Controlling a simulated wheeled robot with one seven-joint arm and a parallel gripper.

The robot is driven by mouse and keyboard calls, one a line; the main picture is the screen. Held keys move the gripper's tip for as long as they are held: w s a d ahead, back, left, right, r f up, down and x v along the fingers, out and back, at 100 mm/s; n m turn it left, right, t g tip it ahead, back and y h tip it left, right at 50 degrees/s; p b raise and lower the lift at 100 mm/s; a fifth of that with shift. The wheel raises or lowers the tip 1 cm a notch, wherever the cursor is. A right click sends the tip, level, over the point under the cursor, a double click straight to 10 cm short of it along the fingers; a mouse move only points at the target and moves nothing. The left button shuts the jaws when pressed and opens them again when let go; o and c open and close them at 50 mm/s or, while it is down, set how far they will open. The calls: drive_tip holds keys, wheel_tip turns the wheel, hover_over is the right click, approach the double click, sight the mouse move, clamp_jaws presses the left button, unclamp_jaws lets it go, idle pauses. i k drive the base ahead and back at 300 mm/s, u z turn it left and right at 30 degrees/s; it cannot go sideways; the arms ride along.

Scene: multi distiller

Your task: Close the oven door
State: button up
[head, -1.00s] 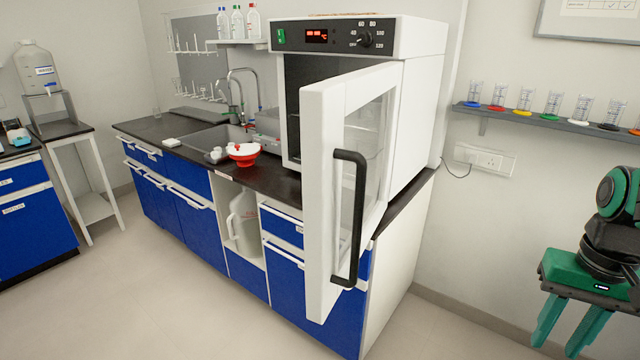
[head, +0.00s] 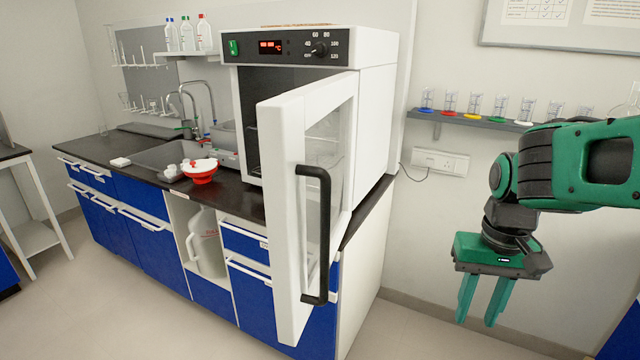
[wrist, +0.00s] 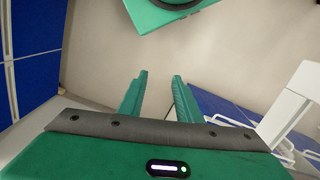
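The white oven (head: 375,100) stands on the dark counter. Its glass-panelled door (head: 285,200) is swung wide open towards the camera, and a black vertical handle (head: 325,235) is on its outer side. My gripper (head: 481,310) is to the right of the door, apart from it, with its green fingers pointing down. The fingers are apart with nothing between them. In the wrist view my gripper (wrist: 160,85) also shows a clear gap between the fingertips.
A red and white bowl (head: 200,170) sits on the counter (head: 130,150) left of the oven. A wall shelf (head: 470,121) with small cylinders runs behind my arm. The floor between the door and my gripper looks clear.

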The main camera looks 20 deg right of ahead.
sight(307, 134)
drive_tip(key=u, duration=0.1)
drive_tip(key=i, duration=0.35)
drive_tip(key=z, duration=1.25)
drive_tip(key=k, duration=1.2)
drive_tip(key=u, duration=0.75)
drive_tip(key=i, duration=0.5)
